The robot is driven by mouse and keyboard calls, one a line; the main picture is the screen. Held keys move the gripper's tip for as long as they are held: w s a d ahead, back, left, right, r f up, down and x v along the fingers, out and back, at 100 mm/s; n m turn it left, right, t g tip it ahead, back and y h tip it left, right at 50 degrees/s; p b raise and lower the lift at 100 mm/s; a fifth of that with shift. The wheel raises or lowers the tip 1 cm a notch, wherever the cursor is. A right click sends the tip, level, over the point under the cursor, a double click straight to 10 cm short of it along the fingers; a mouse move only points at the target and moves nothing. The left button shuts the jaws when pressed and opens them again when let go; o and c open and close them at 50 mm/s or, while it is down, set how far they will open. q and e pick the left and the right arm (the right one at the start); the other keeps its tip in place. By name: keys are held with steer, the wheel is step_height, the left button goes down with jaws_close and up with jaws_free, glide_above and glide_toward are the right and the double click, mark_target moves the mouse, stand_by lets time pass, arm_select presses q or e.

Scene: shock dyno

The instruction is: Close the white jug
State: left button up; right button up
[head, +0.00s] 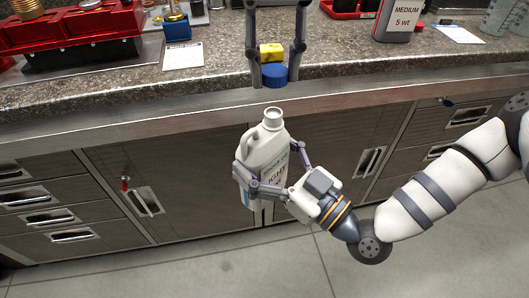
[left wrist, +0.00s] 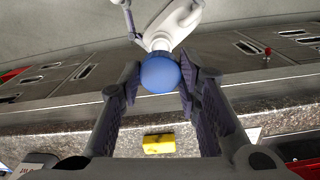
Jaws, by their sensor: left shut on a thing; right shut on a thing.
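The white jug (head: 262,150) is held upright but slightly tilted in front of the counter, with its open neck (head: 273,115) bare. My right gripper (head: 275,168) is shut around the jug's body. My left gripper (head: 273,77) comes down from the top of the head view and is shut on a round blue cap (head: 274,76). In the left wrist view the blue cap (left wrist: 160,73) sits between the fingers and hides part of the jug's neck. The jug (left wrist: 172,24) shows beyond it. In the head view the cap is above the neck, apart from it.
A small yellow block (head: 271,51) lies on the granite counter (head: 220,62) behind the cap. Red bins (head: 70,30) stand at left, a grey "MEDIUM 5 wt" container (head: 397,20) at right. Cabinets (head: 170,175) with handles are below; the floor in front is clear.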

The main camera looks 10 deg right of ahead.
mark_target(274, 114)
arm_select(q)
steer(key=shift+f, duration=2)
steer(key=shift+f, duration=0.1)
steer(key=shift+f, duration=0.8)
steer(key=shift+f, duration=0.55)
